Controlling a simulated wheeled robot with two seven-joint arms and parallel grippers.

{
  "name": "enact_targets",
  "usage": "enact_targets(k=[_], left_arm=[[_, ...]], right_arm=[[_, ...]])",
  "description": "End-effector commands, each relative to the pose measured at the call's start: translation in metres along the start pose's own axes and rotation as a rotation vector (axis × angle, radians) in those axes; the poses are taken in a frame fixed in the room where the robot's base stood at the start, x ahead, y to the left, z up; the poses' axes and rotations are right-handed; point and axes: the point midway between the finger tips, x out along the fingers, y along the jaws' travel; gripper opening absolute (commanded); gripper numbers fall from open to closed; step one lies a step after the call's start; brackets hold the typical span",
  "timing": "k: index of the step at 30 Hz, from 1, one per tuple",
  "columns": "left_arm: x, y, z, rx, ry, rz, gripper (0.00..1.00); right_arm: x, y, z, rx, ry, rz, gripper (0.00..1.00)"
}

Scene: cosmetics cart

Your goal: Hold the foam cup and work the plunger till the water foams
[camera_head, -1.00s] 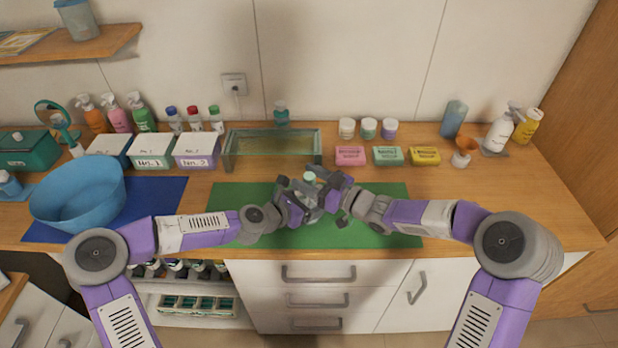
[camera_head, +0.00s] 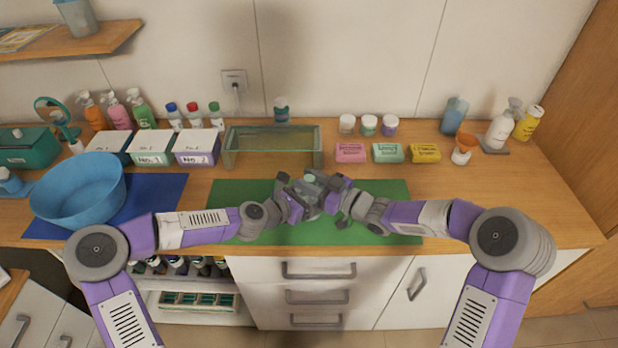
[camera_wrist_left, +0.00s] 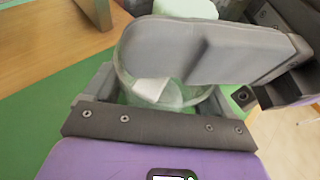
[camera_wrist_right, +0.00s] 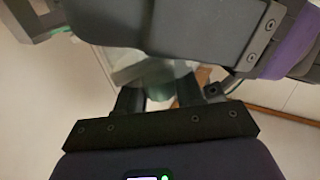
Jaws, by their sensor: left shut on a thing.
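The foam cup (camera_wrist_left: 170,90) is clear glass or plastic, with a pale white-green piece inside it, seen in the left wrist view. My left gripper (camera_head: 300,203) is shut on the cup, its fingers on either side of it, over the green mat (camera_head: 385,232). The plunger's pale green knob (camera_wrist_left: 186,8) shows above the cup. My right gripper (camera_head: 330,195) is right beside the cup's top. In the right wrist view its fingers have a pale greenish part between them. Whether they grip it cannot be told. Most of the cup is hidden in the head view.
A glass tray (camera_head: 272,150) stands behind the mat. Pink, green and yellow soap boxes (camera_head: 388,153) are at right. A blue basin (camera_head: 78,190) on a blue mat and labelled boxes (camera_head: 197,148) are at left. The mat's left and right ends are clear.

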Motion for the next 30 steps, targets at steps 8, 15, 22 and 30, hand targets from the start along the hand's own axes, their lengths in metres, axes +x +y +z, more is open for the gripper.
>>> enact_targets(k=[8,15,22,30], left_arm=[[0.000,0.000,0.001,0.001,-0.002,0.000,0.44],[0.000,0.000,0.001,0.001,-0.002,0.000,0.44],[0.000,0.000,0.001,0.001,-0.001,0.000,0.44],[0.000,0.000,0.001,0.001,-0.001,0.000,0.44]], right_arm=[[-0.001,0.001,0.001,0.003,-0.004,0.002,0.58],[-0.006,0.001,0.001,0.001,-0.003,0.002,0.58],[-0.048,0.002,0.001,0.002,-0.005,0.006,0.58],[-0.101,0.001,0.001,0.003,-0.005,0.005,0.58]])
